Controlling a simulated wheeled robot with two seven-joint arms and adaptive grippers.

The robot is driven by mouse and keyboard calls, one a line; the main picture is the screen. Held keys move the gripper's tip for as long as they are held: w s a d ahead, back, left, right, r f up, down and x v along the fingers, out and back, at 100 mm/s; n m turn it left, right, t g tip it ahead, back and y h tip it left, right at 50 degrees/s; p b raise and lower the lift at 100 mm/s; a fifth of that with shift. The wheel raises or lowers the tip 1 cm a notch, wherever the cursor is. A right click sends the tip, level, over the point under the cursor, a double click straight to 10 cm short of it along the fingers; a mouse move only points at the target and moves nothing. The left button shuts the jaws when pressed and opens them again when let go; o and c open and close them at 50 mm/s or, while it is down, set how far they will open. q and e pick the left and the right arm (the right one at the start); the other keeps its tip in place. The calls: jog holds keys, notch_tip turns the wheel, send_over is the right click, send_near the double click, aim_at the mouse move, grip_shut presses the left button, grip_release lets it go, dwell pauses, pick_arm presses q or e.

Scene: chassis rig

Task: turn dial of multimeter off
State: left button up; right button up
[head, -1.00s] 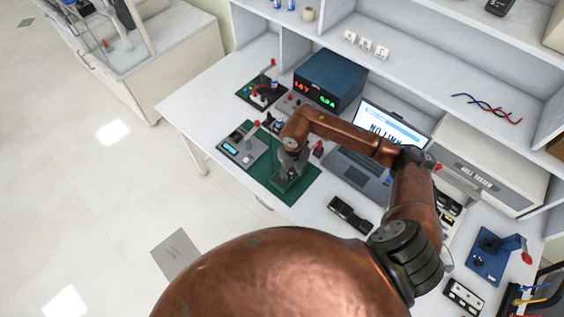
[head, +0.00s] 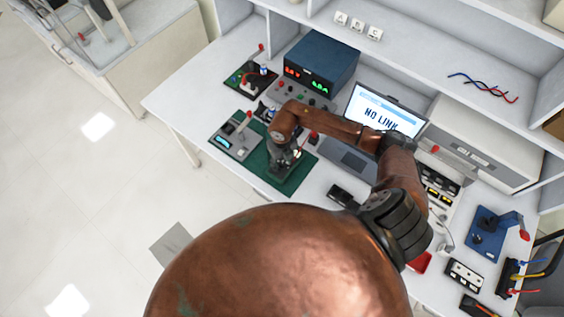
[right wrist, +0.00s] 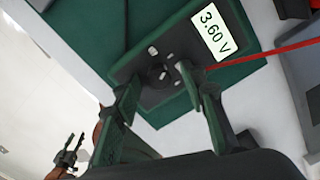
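The multimeter (right wrist: 128,68) is a dark green-grey box in the right wrist view, its display (right wrist: 213,32) reading 3.60 V. Its small dark round dial (right wrist: 158,73) sits below the display. My right gripper (right wrist: 157,77) is over the dial, its fingers apart on either side of it; a gap seems to remain. In the head view my right gripper (head: 283,163) reaches down over the green mat (head: 258,160) and hides most of the multimeter. My left gripper (right wrist: 70,148) shows small at the lower left of the right wrist view, its fingers apart and empty.
A red lead (right wrist: 285,50) runs right from the meter.

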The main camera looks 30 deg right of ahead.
jog(key=c, duration=0.7)
grip_shut()
pick_arm(q)
jog(key=shift+f, duration=0.25)
pick_arm(e)
jog(key=shift+f+n, duration=0.1)
jog(key=shift+n, duration=0.2)
jog(key=n+b, duration=0.3)
jog(key=shift+w+f, duration=0.1)
pick_arm(q)
jog(key=f+b, duration=0.1)
jog(key=f, duration=0.1)
jog(key=f+b, duration=0.2)
jog(key=f, duration=0.1)
jog(key=shift+s+f, duration=0.3)
jog(key=shift+s, duration=0.1)
pick_arm(e)
jog(key=n, duration=0.5)
pick_arm(q)
jog(key=shift+f, duration=0.1)
pick_arm(e)
jog(key=shift+n, duration=0.3)
jog(key=shift+r, duration=0.2)
